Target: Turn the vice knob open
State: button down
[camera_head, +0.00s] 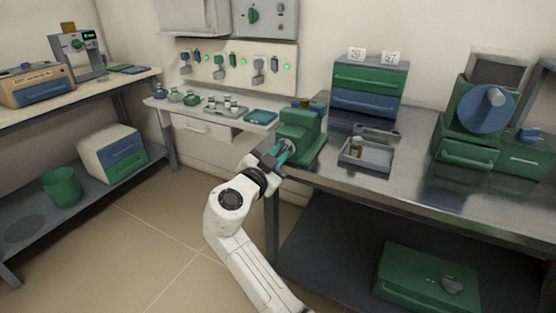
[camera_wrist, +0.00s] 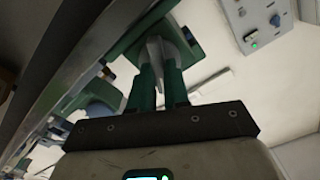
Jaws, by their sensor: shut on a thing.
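The green vice (camera_head: 305,138) stands at the left front corner of the steel bench, with a yellowish piece at its top. It also shows in the wrist view (camera_wrist: 128,44) as a green body beyond my fingers. My gripper (camera_head: 281,153) reaches the vice's front left side. In the wrist view its two green fingers (camera_wrist: 160,75) are shut on the grey vice knob (camera_wrist: 156,46), which shows between and just past the fingertips. In the head view the knob is mostly hidden by the gripper.
A grey tray (camera_head: 378,163) with a small jar lies right of the vice. A drawer unit (camera_head: 365,105) stands behind it. A green machine with a blue disc (camera_head: 487,108) stands at the right. A side table (camera_head: 215,112) with small containers is behind left. Open floor lies left of my arm.

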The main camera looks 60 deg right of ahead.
jog(key=n, duration=0.4)
jog(key=shift+n, duration=0.3)
jog(key=n+p, duration=0.1)
jog(key=n, duration=0.3)
jog(key=shift+w+n+p, duration=0.1)
jog(key=shift+n+p, duration=0.2)
jog(key=n+p, duration=0.2)
jog(key=n, duration=0.2)
jog(key=shift+n, duration=0.3)
jog(key=n+p, duration=0.3)
jog(key=n, duration=0.1)
jog(key=n+p, duration=0.4)
jog(key=n, duration=0.1)
jog(key=shift+w, duration=0.1)
jog(key=n+p, duration=0.3)
jog(key=n, duration=0.1)
jog(key=shift+n+p, duration=0.3)
jog(key=shift+p, duration=0.05)
jog(key=n+p, duration=0.4)
jog(key=n, duration=0.1)
jog(key=shift+f, duration=0.1)
jog(key=shift+f+n+p, duration=0.2)
jog(key=shift+n+p, duration=0.85)
jog(key=shift+n, duration=0.55)
